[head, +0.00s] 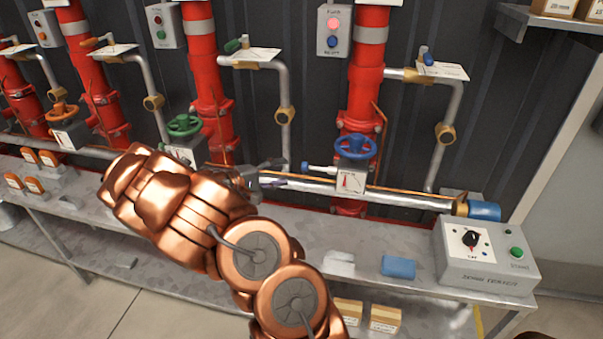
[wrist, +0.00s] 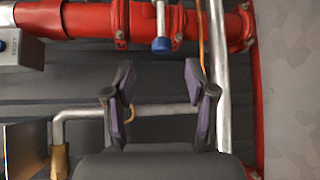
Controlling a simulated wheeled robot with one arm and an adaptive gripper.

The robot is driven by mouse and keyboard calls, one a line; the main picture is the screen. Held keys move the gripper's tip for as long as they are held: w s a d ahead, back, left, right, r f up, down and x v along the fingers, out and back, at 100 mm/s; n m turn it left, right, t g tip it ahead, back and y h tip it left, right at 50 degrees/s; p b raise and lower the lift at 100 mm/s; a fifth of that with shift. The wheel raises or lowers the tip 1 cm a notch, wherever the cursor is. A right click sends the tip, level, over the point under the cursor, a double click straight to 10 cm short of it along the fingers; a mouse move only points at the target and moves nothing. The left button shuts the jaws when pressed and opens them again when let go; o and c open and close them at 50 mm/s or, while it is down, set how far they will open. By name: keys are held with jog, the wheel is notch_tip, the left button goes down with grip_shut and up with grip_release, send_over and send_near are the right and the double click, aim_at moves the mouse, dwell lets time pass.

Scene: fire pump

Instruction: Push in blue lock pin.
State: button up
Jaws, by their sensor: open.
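The blue lock pin (head: 306,168) sticks out to the left on a pale shaft, beside the blue handwheel (head: 355,147) on the right red pipe. In the wrist view its blue head (wrist: 161,44) and silver shaft show at the top, beyond the fingertips and roughly centred between them. My gripper (head: 282,173) is open and empty, just left of the pin head in the head view, with a small gap. Its two purple-padded fingers (wrist: 157,78) are spread apart in the wrist view. My copper arm hides part of the bench and pipes.
A green handwheel (head: 184,126) is to the left. A control box (head: 487,262) and a blue block (head: 398,267) rest on the bench at right.

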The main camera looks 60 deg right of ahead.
aim_at(302, 168)
jog(key=shift+w+p+x, duration=0.2)
jog(key=shift+p+x, duration=0.5)
jog(key=shift+x, duration=3.25)
jog(key=shift+f, duration=0.15)
grip_shut()
